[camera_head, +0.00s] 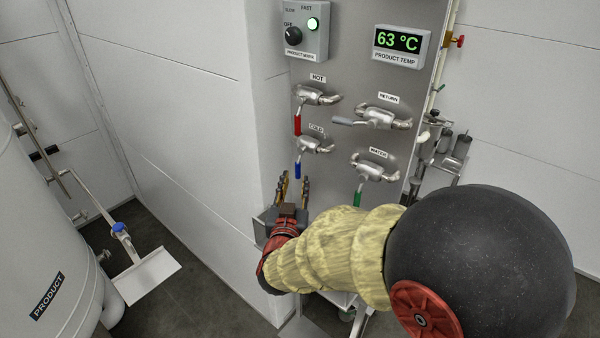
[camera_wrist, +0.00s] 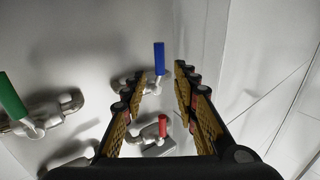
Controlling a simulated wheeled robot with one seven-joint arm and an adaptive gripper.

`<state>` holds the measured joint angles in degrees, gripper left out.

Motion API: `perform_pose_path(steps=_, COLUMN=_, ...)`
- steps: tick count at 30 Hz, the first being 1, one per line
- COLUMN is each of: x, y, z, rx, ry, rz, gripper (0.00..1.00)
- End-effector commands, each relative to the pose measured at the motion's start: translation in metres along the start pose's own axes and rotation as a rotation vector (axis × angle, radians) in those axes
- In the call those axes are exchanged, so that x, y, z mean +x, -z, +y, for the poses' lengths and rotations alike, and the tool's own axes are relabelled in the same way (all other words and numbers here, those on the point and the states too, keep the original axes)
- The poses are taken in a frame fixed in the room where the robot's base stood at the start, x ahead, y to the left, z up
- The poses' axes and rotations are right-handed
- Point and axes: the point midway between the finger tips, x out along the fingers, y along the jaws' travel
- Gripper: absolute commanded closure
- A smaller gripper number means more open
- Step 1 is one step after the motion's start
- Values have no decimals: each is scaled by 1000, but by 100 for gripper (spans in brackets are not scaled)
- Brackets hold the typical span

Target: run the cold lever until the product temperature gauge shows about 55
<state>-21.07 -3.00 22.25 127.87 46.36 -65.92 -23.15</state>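The product temperature gauge (camera_head: 398,42) on the panel reads 63 °C in green digits. The cold lever (camera_head: 297,170) has a blue handle that hangs straight down below its valve. In the wrist view the blue handle (camera_wrist: 159,58) points up, just beyond the fingertips and between their lines. My gripper (camera_head: 292,183) is below the cold lever with its fingers pointing up. In the wrist view my gripper (camera_wrist: 160,80) is open, with nothing between the fingers. I cannot tell whether a finger touches the handle.
The red hot lever (camera_head: 297,125) hangs down above the cold valve. The grey return lever (camera_head: 342,121) points left, and a green lever (camera_head: 359,194) hangs down at right. A product mixer box (camera_head: 306,32) is above. A product tank (camera_head: 40,220) stands at left.

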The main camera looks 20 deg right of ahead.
Motion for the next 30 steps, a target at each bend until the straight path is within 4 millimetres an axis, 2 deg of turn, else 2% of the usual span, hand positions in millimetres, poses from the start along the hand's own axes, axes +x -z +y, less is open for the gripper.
perform_pose_path(steps=15, x=67, y=0, z=0, rx=0, ry=0, rz=1, gripper=71)
perform_pose_path(steps=20, x=75, y=0, z=1, rx=0, ry=0, rz=1, gripper=71)
perform_pose_path(steps=27, x=75, y=1, z=0, rx=0, ry=1, rz=1, gripper=71)
perform_pose_path(steps=30, x=75, y=1, z=0, rx=0, ry=1, rz=1, gripper=76)
